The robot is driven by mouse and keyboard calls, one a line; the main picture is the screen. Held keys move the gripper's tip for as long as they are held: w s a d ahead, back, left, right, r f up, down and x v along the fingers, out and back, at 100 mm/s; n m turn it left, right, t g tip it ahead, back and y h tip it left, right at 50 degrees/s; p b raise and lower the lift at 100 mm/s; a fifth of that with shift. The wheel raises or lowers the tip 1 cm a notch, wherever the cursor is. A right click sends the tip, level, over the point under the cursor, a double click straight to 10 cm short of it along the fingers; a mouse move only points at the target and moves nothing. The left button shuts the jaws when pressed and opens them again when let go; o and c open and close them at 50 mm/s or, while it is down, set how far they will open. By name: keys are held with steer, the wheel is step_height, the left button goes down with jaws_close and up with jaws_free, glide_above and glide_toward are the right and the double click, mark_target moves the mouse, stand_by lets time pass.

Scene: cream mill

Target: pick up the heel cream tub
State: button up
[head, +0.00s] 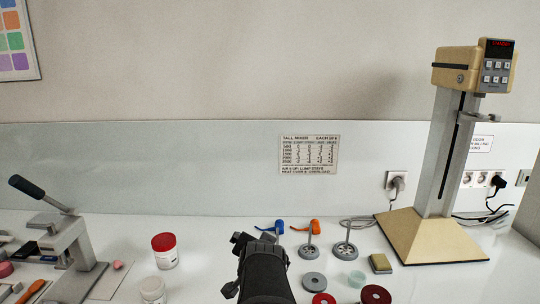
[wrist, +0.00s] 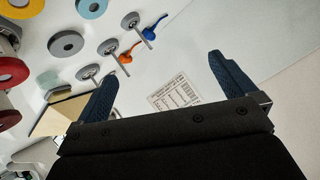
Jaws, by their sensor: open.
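A white tub with a red lid (head: 164,250) stands upright on the white bench, left of centre in the head view. A second tub with a pale lid (head: 152,290) stands nearer, cut by the bottom edge. Their labels are too small to read, so I cannot tell which is the heel cream tub. My gripper (head: 259,236) is right of both tubs and apart from them. In the wrist view my gripper (wrist: 166,84) has its two blue fingers wide apart with nothing between them. Neither tub is recognisable in the wrist view.
A lever press (head: 70,240) stands at the left. A tall mixer (head: 440,160) stands at the right. Bench between the red-lidded tub and my gripper is clear.

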steer(key=shift+w+a, duration=0.1)
steer(key=shift+c, duration=0.6)
steer(key=r+n+g, duration=0.1)
steer(key=n+g, duration=0.6)
steer(key=n, duration=0.1)
glide_above(165, 246)
steer(key=s, duration=0.2)
steer(key=shift+y, duration=0.3)
steer(key=x, duration=1.6)
steer(key=shift+a+f, duration=0.1)
steer(key=shift+f, duration=0.25)
steer(key=shift+c, duration=0.4)
steer(key=c, duration=1.1)
